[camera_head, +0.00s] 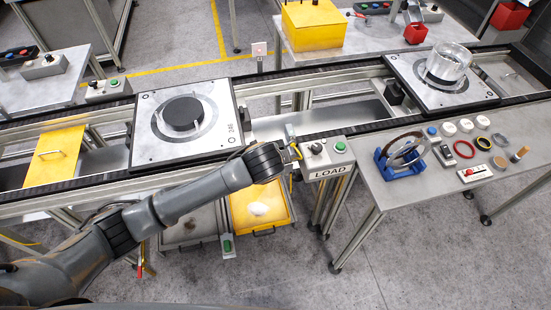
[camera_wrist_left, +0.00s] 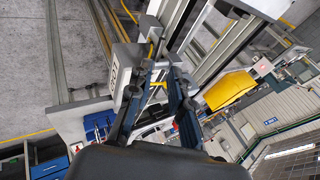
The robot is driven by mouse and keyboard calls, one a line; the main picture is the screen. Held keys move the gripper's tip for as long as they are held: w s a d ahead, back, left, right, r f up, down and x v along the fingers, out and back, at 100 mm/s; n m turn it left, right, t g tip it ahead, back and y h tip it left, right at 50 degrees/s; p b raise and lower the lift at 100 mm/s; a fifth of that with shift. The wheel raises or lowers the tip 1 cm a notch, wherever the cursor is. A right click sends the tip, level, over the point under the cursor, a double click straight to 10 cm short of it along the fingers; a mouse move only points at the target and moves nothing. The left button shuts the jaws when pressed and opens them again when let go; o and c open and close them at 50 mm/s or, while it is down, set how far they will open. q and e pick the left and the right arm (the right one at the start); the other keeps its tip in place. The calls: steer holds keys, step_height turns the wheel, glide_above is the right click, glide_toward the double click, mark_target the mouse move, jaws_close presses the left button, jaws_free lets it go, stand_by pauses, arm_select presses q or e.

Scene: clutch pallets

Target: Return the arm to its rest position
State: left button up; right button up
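My left arm (camera_head: 205,192) reaches in from the lower left in the head view. Its gripper (camera_head: 291,146) is beside the LOAD control box (camera_head: 328,153), close to its left edge; contact cannot be told. In the left wrist view the two fingers of the left gripper (camera_wrist_left: 160,88) stand apart with nothing held between them, so it looks open. The LOAD box (camera_wrist_left: 116,72) also shows there, beyond the fingers on the left. My right arm and gripper are not in view.
A pallet with a black disc (camera_head: 148,151) sits on the conveyor behind the arm; another pallet (camera_head: 476,97) carries a clear cylinder (camera_head: 447,63). A side table (camera_head: 400,198) holds rings and a blue stand (camera_head: 399,162). A yellow bin (camera_head: 262,222) is below the conveyor.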

arm_select(q)
steer(key=shift+f, duration=0.1)
stand_by(0.3)
steer(key=s+a+f+n+g+b, duration=0.1)
steer(key=a+f+n+b, duration=0.15)
steer(key=f, duration=0.85)
steer(key=s+a+f+n+g+b, duration=0.1)
steer(key=a+f+n+b, duration=0.15)
steer(key=f, duration=0.95)
steer(key=s+a+f+n+g+b, duration=0.1)
steer(key=s+a+f+b, duration=0.15)
steer(key=s+f, duration=0.4)
steer(key=s+a+f+n+b, duration=0.1)
steer(key=s+a+f, duration=0.25)
steer(key=f, duration=0.55)
steer(key=s+a+f+n+g+b, duration=0.1)
steer(key=s+a+f+b, duration=0.1)
steer(key=s+f, duration=0.4)
steer(key=s+a+f+n+g+b, duration=0.1)
steer(key=s+f, duration=0.6)
steer(key=s, duration=0.9)
steer(key=s+a+f+n+g+b, duration=0.1)
steer(key=s+a+f, duration=0.4)
steer(key=s, duration=0.6)
step_height(320, 180, down, 2)
steer(key=shift+s+a+f+n+y+b, duration=0.1)
steer(key=shift+s+a+n+y+b, duration=0.25)
steer(key=shift+n+b, duration=0.6)
steer(key=shift+w, duration=0.2)
